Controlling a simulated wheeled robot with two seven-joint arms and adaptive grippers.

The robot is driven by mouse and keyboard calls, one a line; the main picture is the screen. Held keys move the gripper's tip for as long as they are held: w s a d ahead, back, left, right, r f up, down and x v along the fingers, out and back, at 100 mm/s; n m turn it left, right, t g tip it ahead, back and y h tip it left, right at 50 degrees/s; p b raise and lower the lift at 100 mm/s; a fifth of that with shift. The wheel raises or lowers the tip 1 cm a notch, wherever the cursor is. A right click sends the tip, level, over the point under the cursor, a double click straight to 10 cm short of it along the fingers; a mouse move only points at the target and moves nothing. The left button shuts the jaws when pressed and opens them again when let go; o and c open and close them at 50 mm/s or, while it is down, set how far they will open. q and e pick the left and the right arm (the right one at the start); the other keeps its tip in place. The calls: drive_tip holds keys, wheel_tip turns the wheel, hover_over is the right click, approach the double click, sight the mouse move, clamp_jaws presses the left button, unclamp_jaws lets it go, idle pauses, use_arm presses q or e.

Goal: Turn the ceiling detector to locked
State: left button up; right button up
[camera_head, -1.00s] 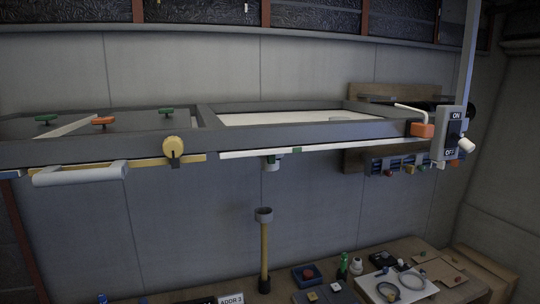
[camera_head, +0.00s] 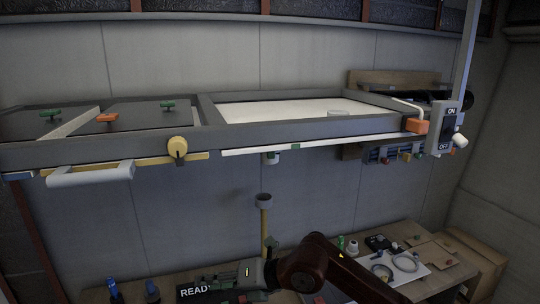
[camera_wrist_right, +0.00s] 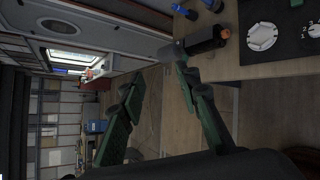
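A small white fitting (camera_head: 271,158), which looks like the ceiling detector, hangs under the grey overhead frame (camera_head: 330,134). It is small, and I cannot read its lock position. A wooden pole (camera_head: 264,222) with a grey cup (camera_head: 263,199) on top stands below it, the cup clear of the fitting. My right gripper (camera_head: 271,245) is low by the pole, overlapping it in the head view; contact cannot be told. In the right wrist view its green fingers (camera_wrist_right: 160,95) are spread with nothing seen between them. My left gripper is out of view.
An ON/OFF box (camera_head: 446,127) hangs at right. Air between bench and frame is mostly free.

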drive_tip(key=w+d+r+t+h+p, duration=0.1)
drive_tip(key=d+r+t+h, duration=0.2)
drive_tip(key=r, duration=0.3)
drive_tip(key=w+d+r+t+h, duration=0.1)
drive_tip(key=d+r+t+h, duration=0.25)
drive_tip(key=r, duration=0.25)
drive_tip(key=m+t+h+p, duration=0.1)
drive_tip(key=m+t+h, duration=0.25)
drive_tip(key=t, duration=0.45)
approach(271, 157)
drive_tip(key=w, duration=0.4)
drive_tip(key=shift+g+h, duration=0.25)
drive_tip(key=shift+h, duration=0.15)
drive_tip(key=w+p, duration=0.1)
drive_tip(key=w, duration=0.1)
drive_tip(key=w+p, duration=0.1)
drive_tip(key=w, duration=0.2)
drive_tip(key=shift+w+a+r+p, duration=0.3)
drive_tip(key=shift+a+r+p, duration=0.1)
drive_tip(key=shift+w+f, duration=0.15)
drive_tip(key=shift+w, duration=0.5)
drive_tip(key=shift+c, duration=0.4)
clamp_jaws()
drive_tip(key=shift+a, duration=0.1)
